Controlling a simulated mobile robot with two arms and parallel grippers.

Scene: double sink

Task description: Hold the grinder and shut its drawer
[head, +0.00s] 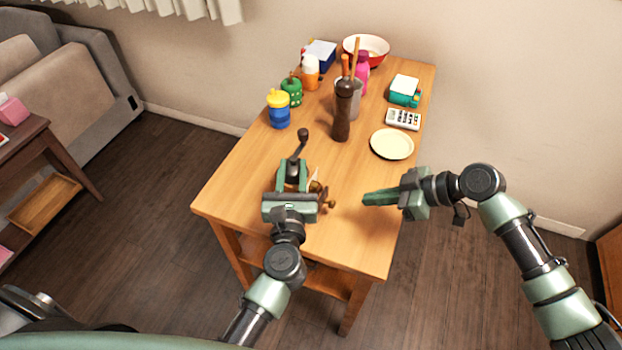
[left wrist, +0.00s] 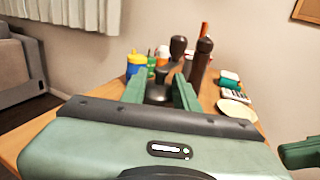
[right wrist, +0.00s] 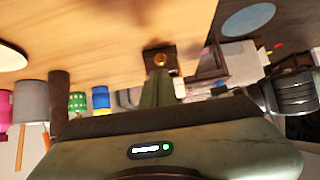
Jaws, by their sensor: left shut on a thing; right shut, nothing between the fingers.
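The grinder (head: 294,171) stands on the wooden table near its front left, with a dark crank handle (head: 303,137) reaching up and back. My left gripper (head: 292,176) is shut on the grinder's body; in the left wrist view its fingers sit either side of the dark grinder top (left wrist: 158,93). The small drawer, with a round brass knob (head: 331,204), is on the grinder's right side, and its front faces the right wrist camera (right wrist: 160,60). It seems to stick out, partly hidden by my left gripper. My right gripper (head: 368,199) is shut and empty, pointing at the knob, apart from it.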

